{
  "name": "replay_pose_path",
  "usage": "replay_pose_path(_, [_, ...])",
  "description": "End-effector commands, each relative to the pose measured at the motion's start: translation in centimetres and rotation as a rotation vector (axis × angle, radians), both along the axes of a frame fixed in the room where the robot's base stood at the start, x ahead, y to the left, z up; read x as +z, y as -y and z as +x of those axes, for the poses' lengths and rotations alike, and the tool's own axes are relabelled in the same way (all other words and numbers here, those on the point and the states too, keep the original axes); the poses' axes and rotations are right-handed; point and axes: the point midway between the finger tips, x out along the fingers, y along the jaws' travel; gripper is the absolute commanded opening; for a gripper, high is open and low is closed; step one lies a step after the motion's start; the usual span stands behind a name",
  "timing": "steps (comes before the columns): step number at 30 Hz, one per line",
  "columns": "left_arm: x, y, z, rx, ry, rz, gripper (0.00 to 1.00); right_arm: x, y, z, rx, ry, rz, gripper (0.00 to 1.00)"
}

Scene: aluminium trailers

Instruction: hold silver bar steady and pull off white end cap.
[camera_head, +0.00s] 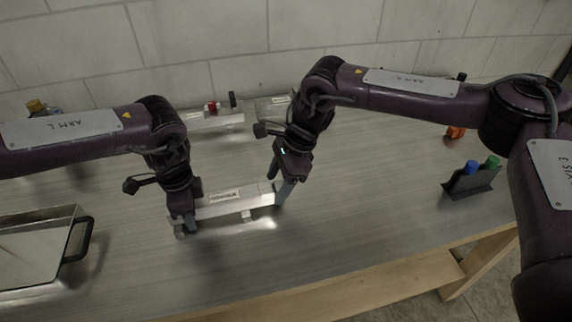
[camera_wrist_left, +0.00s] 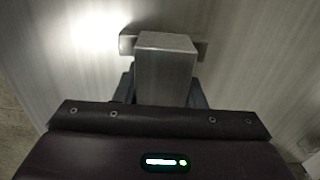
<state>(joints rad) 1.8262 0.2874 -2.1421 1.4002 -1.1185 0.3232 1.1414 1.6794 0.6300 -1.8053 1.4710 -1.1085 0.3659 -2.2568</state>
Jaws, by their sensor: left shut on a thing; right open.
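The silver bar (camera_head: 235,203) lies level just above the table, with a dark-lettered label on it. My left gripper (camera_head: 184,226) is shut on its left end. The left wrist view shows the bar's grey block-like end (camera_wrist_left: 166,62) between the fingers, over a crosswise support (camera_wrist_left: 127,41). My right gripper (camera_head: 280,190) is open at the bar's right end, its fingers pointing down beside that end. I cannot make out the white end cap apart from the bar; the right fingers partly cover that end.
A metal tray with a black handle (camera_head: 82,240) stands at the front left. Another silver piece with a red part (camera_head: 212,107) lies behind. A dark holder with blue and green caps (camera_head: 470,182) stands at right. The table between the bar and holder is clear.

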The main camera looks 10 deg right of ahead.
Motion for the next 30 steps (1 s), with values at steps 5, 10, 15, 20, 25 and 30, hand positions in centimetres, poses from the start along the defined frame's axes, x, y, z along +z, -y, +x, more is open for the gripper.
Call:
replay_pose_path(5, [0.0, 0.0, 0.0, -0.001, 0.000, -0.001, 0.07, -1.6, -0.7, 0.0, 0.000, -0.001, 0.000, 0.62])
replay_pose_path(10, [0.0, 0.0, 0.0, -0.001, 0.000, -0.001, 0.07, -1.9, -0.8, 0.0, -0.001, 0.001, 0.000, 0.62])
replay_pose_path(15, [0.0, 0.0, 0.0, -0.001, 0.000, -0.001, 0.07, -1.9, -0.8, 0.0, -0.001, 0.001, 0.000, 0.62])
replay_pose_path(20, [0.0, 0.0, 0.0, -0.001, 0.000, -0.001, 0.07, -1.9, -0.8, 0.0, -0.001, 0.001, 0.000, 0.43])
replay_pose_path(25, [0.0, 0.0, 0.0, -0.001, 0.000, -0.001, 0.07, -1.9, -0.8, 0.0, -0.001, 0.001, 0.000, 0.21])
replay_pose_path(30, [0.0, 0.0, 0.0, -0.001, 0.000, -0.001, 0.07, -1.9, -0.7, 0.0, -0.001, 0.001, 0.000, 0.15])
